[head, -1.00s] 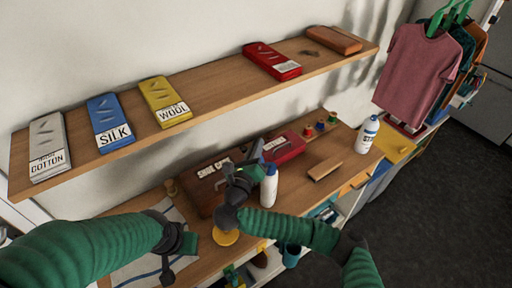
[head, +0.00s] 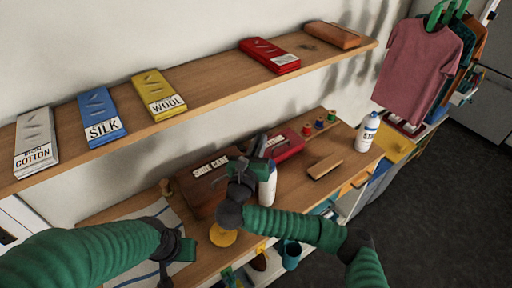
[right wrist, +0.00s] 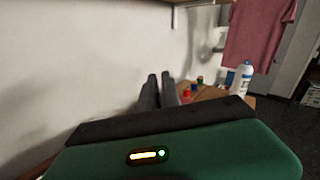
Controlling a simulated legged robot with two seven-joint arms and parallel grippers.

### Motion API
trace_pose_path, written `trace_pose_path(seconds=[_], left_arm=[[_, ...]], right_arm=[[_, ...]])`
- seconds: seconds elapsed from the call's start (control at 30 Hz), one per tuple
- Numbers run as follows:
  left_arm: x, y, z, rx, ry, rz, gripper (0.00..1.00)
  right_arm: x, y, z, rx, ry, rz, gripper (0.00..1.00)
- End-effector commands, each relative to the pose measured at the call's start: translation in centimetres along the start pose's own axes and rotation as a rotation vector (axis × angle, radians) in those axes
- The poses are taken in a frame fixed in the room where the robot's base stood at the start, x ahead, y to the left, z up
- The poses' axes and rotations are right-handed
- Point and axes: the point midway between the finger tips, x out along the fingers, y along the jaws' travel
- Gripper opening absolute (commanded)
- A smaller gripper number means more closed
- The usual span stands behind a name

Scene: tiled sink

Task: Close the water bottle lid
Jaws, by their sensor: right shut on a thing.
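The white water bottle (head: 268,187) stands on the wooden table in the head view, partly behind my right gripper. My right gripper (head: 259,148) is at the bottle's top, its fingers close together. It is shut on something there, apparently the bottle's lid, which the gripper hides. In the right wrist view its two dark fingers (right wrist: 160,90) point away with a narrow gap, and the thing held does not show. My left gripper (head: 175,262) is low at the left, over the striped cloth; its finger opening is unclear.
A wooden block (head: 325,166) and a white spray-type bottle (head: 367,133) are to the right. A yellow disc (head: 222,236) is in front. A shelf (head: 215,88) overhangs the back.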

Motion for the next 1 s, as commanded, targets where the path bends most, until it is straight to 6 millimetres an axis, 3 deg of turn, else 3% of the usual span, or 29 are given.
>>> trace_pose_path(seconds=[0.03,0.3,0.9,1.0], left_arm=[[0.8,0.0,0.2,0.0,0.0,0.0,0.36],[1.9,0.0,0.5,0.0,0.0,0.0,0.36],[2.2,0.0,0.5,0.0,0.0,0.0,0.36],[2.2,0.0,0.5,0.0,0.0,0.0,0.36]], right_arm=[[0.0,0.0,-0.8,0.025,0.01,0.0,0.0],[0.0,-0.8,-0.7,0.163,0.011,-0.001,0.0],[0.0,-1.0,-0.6,0.214,0.012,0.0,0.0],[0.0,-1.0,-0.6,0.214,0.012,0.0,0.17]])
